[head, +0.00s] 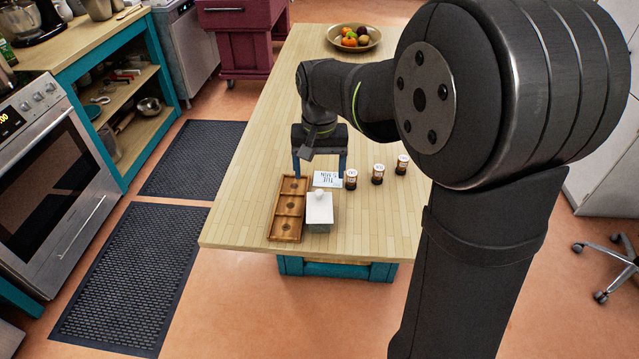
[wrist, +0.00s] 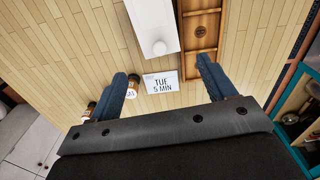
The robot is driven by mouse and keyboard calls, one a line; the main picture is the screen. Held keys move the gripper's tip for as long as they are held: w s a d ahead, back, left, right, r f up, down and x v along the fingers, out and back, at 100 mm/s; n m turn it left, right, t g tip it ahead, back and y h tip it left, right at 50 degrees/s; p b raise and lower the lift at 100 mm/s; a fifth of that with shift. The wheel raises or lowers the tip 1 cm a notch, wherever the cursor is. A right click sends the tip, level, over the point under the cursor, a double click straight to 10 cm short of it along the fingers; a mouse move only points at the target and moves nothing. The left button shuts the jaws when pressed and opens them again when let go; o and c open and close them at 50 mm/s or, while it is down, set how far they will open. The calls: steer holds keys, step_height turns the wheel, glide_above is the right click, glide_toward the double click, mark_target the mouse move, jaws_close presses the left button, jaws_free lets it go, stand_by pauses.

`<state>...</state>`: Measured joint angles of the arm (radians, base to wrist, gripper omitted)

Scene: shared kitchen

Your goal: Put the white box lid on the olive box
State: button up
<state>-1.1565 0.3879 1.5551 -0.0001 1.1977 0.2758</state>
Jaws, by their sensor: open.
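The white box lid (head: 319,211), with a round white knob on top, sits over the olive box (head: 319,229). Only a strip of the box's greyish front wall shows below the lid; whether the lid is fully seated I cannot tell. In the wrist view the lid (wrist: 149,20) is at the top, its knob towards me. My gripper (head: 319,168) is open and empty, fingers pointing down, behind the lid and apart from it. In the wrist view its two blue fingers (wrist: 162,70) are spread wide, with nothing between them but a white card beyond.
A wooden three-compartment tray (head: 274,217) is just left of the box. A white card (head: 326,180) reading "TUE 5 MIN" lies behind the lid. Three small dark jars with white caps (head: 377,174) stand to the right. A fruit bowl (head: 372,45) is at the far end. The right front tabletop is clear.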

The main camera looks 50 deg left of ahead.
mark_target(319, 191)
step_height(319, 191, up, 6)
steer(key=shift+f, duration=0.1)
stand_by(0.4)
step_height(319, 191, down, 13)
steer(key=shift+f, duration=0.1)
steer(key=shift+r, duration=0.5)
